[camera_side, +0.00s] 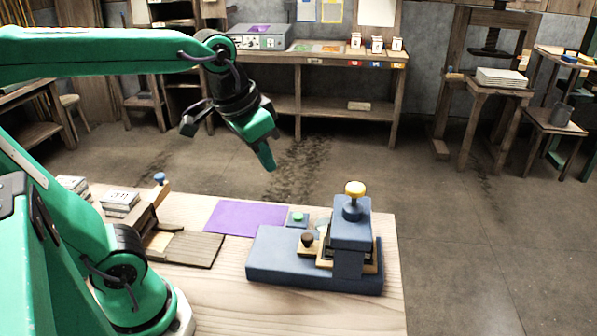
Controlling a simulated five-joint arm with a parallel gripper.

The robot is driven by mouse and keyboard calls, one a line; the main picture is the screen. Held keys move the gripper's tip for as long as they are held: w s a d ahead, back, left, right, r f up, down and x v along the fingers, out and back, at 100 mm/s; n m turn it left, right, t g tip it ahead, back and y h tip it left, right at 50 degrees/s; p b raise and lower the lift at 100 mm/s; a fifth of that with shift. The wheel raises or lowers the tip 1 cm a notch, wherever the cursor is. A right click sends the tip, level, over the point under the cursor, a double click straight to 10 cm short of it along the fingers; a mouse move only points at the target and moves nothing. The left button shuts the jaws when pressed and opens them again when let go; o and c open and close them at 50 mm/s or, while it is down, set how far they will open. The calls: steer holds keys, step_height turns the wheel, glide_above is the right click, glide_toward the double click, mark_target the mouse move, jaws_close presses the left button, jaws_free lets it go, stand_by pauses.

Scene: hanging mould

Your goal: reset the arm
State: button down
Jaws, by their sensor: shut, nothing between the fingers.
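My arm reaches in from the left, its green upper link level across the top of the view. My gripper (268,160) hangs from its end, angled down to the right. Its green fingers are shut and hold nothing. It is in the air well above the wooden table (368,313), over the far side of a purple sheet (237,218) in the picture, touching nothing.
A slatted wooden board (190,247) and stacked plates (120,202) are at left. Workbenches stand behind.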

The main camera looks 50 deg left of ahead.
steer(key=s+a+f+t, duration=0.1)
steer(key=s+f, duration=0.3)
steer(key=s, duration=0.1)
steer(key=shift+a+n+t, duration=0.3)
steer(key=shift+a+n, duration=0.1)
